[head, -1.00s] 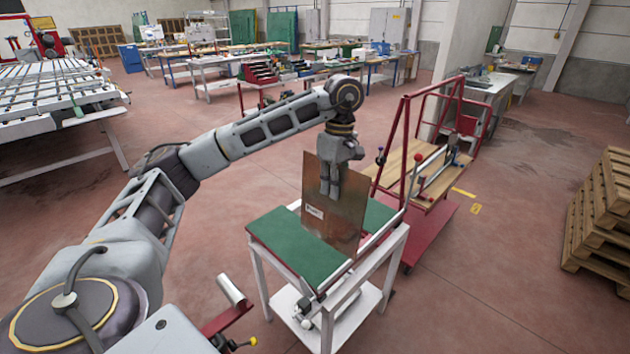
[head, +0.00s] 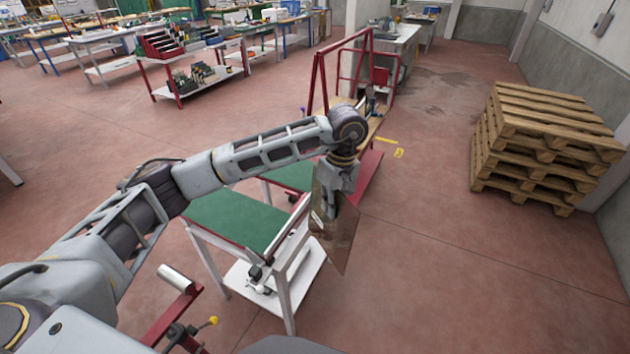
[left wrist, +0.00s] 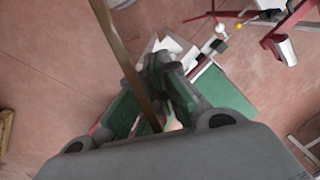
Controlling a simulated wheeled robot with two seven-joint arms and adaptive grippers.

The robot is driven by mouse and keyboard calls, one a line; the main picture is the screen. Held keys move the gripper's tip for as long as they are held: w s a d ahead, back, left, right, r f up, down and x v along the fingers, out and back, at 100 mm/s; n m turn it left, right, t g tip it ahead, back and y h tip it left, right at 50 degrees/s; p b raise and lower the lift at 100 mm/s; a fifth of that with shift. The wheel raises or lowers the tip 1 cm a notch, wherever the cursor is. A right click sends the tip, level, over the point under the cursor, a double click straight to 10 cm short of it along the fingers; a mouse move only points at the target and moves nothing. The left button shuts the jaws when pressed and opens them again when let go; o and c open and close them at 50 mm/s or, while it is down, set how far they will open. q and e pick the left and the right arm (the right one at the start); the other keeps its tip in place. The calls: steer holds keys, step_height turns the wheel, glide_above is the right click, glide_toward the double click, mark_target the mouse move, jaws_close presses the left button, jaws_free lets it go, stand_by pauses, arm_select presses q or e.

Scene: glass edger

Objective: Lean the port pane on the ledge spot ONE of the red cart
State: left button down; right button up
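The pane, a brownish sheet with a small white label (head: 333,240), hangs tilted in the air at the right front end of the green-topped table (head: 225,215). My left gripper (head: 343,195) is shut on its upper part. In the left wrist view the pane (left wrist: 125,60) shows edge-on as a brown strip between the fingers (left wrist: 158,100). The red cart (head: 318,85), with a red upright frame and wooden deck, stands behind the pane and the arm. Its ledge and spot markings cannot be made out. My right gripper is in no view.
A red bar with a metal cylinder (head: 174,278) and a yellow knob stands low in front of the table. Stacked wooden pallets (head: 545,145) stand at the right. The floor between pane and pallets is clear.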

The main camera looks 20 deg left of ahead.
mark_target(328, 255)
arm_select(q)
steer(key=f+m, duration=0.1)
steer(key=f, duration=0.2)
steer(key=d+f+m, duration=0.1)
steer(key=f, duration=0.2)
steer(key=s+f+m, duration=0.1)
steer(key=f, duration=0.2)
steer(key=shift+d+f, duration=0.15)
steer(key=shift+d, duration=0.05)
steer(key=f+m, duration=0.1)
steer(key=f, duration=0.2)
steer(key=s+f+m, duration=0.1)
steer(key=f, duration=0.1)
steer(key=a+f, duration=0.1)
steer(key=f, duration=0.2)
steer(key=shift+s+f+m+t, duration=0.3)
steer(key=shift+s+f+m, duration=0.05)
steer(key=shift+m, duration=0.05)
steer(key=s+a+f+m, duration=0.3)
steer(key=s+a+f, duration=0.1)
steer(key=a+f, duration=0.6)
steer(key=shift+f+m, duration=0.4)
steer(key=shift+f, duration=0.5)
